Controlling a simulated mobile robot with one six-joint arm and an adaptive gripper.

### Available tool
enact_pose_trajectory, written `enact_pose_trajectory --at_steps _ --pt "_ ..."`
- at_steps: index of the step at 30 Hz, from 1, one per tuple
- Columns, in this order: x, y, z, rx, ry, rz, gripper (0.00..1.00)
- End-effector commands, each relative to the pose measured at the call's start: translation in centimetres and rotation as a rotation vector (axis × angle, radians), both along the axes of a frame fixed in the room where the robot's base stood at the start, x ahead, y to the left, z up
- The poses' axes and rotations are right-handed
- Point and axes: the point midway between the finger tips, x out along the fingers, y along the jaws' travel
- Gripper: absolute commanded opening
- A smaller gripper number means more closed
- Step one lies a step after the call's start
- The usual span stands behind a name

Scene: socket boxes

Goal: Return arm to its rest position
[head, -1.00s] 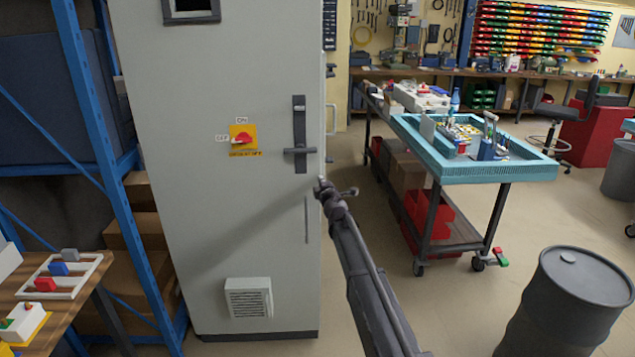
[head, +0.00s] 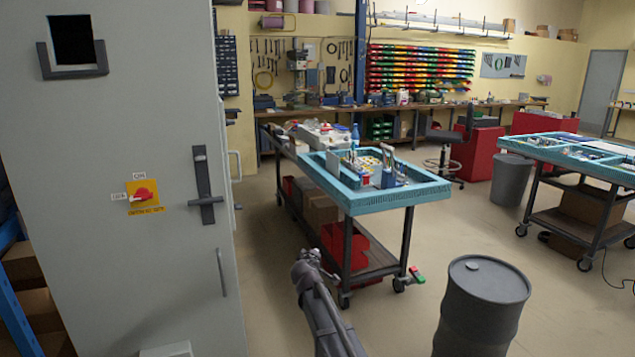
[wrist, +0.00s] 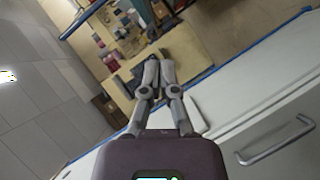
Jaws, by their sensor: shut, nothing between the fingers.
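My arm (head: 325,315) rises from the bottom edge in the head view, in front of the open floor between the grey cabinet and the black drum. Its upper end is left of the cart's red bin and apart from the cabinet front in the picture. My gripper (wrist: 158,62) shows in the wrist view with its two grey fingers close together and nothing between them.
A grey cabinet (head: 130,235) with a red-and-yellow switch (head: 144,196) and a dark handle (head: 205,185) stands at left. A blue-topped cart (head: 385,201) stands ahead, a black drum (head: 484,310) at lower right. Another blue-topped table (head: 560,150) is farther right.

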Motion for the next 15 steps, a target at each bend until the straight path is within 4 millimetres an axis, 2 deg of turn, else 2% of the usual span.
enact_pose_trajectory --at_steps 1,6,11,15 --pt "-1.9 -2.5 -0.9 0.039 0.042 -0.060 0.00" --pt "-7.3 -9.1 -4.2 0.184 0.211 -0.257 0.00" --pt "-13.7 -13.9 -7.5 0.324 0.392 -0.431 0.00" --pt "-20.3 -16.7 -10.0 0.451 0.570 -0.568 0.00"
